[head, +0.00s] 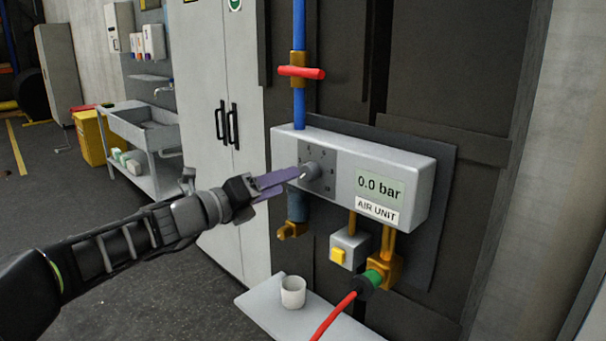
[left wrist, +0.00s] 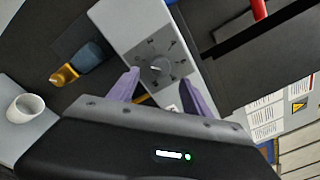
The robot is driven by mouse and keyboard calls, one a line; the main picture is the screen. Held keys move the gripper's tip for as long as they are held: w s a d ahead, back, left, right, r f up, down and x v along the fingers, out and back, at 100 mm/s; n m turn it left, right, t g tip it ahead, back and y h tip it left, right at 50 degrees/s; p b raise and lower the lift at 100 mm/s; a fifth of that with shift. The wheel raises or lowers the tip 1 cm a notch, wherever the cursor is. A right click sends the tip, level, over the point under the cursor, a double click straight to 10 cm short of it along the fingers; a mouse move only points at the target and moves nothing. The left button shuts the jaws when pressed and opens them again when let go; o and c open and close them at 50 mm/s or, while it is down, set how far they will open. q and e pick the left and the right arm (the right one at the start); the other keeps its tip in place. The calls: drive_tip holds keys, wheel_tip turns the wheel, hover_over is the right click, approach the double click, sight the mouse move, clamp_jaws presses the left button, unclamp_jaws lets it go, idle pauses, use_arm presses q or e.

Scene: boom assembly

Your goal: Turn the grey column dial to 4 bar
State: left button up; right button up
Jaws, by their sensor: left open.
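The grey dial (head: 311,172) sits on the dark scale plate of the white air unit (head: 400,165). The unit's display (head: 380,188) reads 0.0 bar. My left gripper (head: 292,178) reaches in from the left, its purple fingers pointing at the dial. In the left wrist view the dial (left wrist: 158,68) shows between and beyond the two open fingertips (left wrist: 160,80), and I cannot tell if they touch it. The scale numbers are too small to read. My right gripper is not in view.
A red valve handle (head: 301,72) crosses the blue pipe above the unit. A white cup (head: 293,292) stands on a shelf (head: 262,312). A grey cabinet (head: 215,60) stands behind my left arm.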

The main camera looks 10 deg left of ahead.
sight(305, 174)
use_arm(q)
drive_tip(key=p+x, duration=0.1)
drive_tip(key=x, duration=0.6)
drive_tip(key=shift+c, duration=0.4)
clamp_jaws()
